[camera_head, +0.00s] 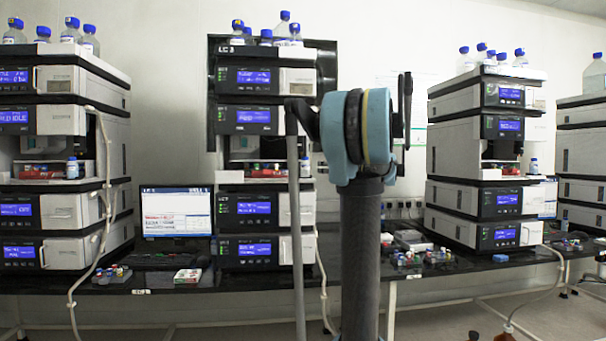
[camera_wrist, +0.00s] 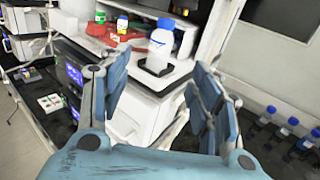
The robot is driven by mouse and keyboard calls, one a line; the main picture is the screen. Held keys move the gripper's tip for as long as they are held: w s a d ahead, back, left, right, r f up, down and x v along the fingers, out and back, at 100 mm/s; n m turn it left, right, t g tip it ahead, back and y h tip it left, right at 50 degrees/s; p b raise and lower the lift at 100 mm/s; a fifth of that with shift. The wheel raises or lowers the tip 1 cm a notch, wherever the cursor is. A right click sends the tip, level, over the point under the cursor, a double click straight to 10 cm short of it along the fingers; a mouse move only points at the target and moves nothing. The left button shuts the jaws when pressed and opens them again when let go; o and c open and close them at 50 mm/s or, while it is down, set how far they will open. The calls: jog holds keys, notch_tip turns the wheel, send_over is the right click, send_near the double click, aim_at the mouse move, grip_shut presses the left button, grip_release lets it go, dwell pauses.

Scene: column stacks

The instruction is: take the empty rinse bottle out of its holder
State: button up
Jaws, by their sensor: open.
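In the wrist view a whitish bottle with a blue cap (camera_wrist: 160,45) stands upright on a white ledge. A dark piece (camera_wrist: 150,68) shows around its foot, which looks like its holder; how deep the bottle sits in it I cannot tell. I cannot see whether the bottle is empty. My gripper (camera_wrist: 157,88) is open and empty, its two blue-grey fingers apart in the lower half of the wrist view. The bottle appears beyond the fingertips and between them, not touched. In the head view a small blue-capped bottle (camera_head: 304,167) stands at the middle stack's open bay.
A red tray (camera_wrist: 120,38) with small vials lies left of the bottle. Several blue-capped bottles stand at lower right of the wrist view. Instrument stacks (camera_head: 252,110) line the bench (camera_head: 120,282), with a monitor (camera_head: 178,212) between two. My arm hides part of the head view.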

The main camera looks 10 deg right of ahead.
aim_at(305, 165)
jog(key=x, duration=0.9)
jog(key=shift+w+a, duration=0.15)
jog(key=shift+w, duration=0.05)
jog(key=shift+x, duration=2.65)
jog(key=shift+w+d+r, duration=0.1)
jog(key=shift+d+r, duration=0.05)
jog(key=shift+d, duration=0.05)
jog(key=c, duration=0.9)
